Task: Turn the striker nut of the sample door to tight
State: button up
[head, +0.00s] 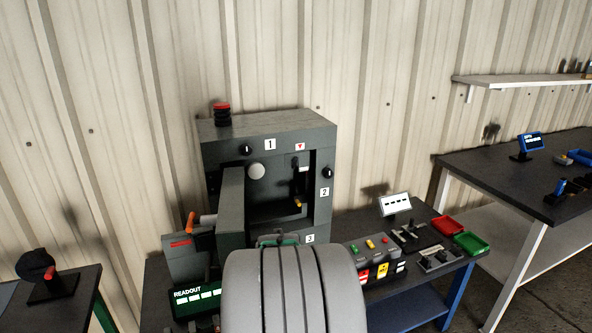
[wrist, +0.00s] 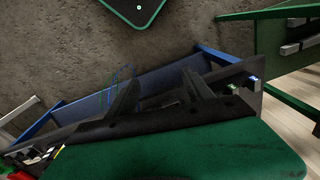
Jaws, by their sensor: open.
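The dark grey enclosure (head: 265,127) stands on a bench against the wall. Its door (head: 231,205) appears swung open toward me on the left side of the opening. The enclosure opening is not recognisable in the wrist view.
Black knobs sit by labels 1 (head: 246,149) and 2 (head: 328,172). A red-topped button (head: 222,109) is on top. An orange handle (head: 192,222) projects at left. A readout (head: 197,298), a button panel (head: 372,249), and red (head: 447,226) and green (head: 471,243) trays share the bench.

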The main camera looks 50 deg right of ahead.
jog(key=w+d+n+t, duration=0.1)
jog(key=w+d+t, duration=0.15)
jog(key=d, duration=0.45)
jog(key=n+t+h, duration=1)
jog(key=n+t, duration=0.2)
jog(key=n, duration=0.2)
send_near(294, 162)
jog(key=p+x, duration=0.3)
jog(key=x, duration=0.4)
jog(key=shift+d+f, duration=0.15)
jog(key=shift+d, duration=0.15)
jog(key=shift+w, duration=0.15)
grip_shut()
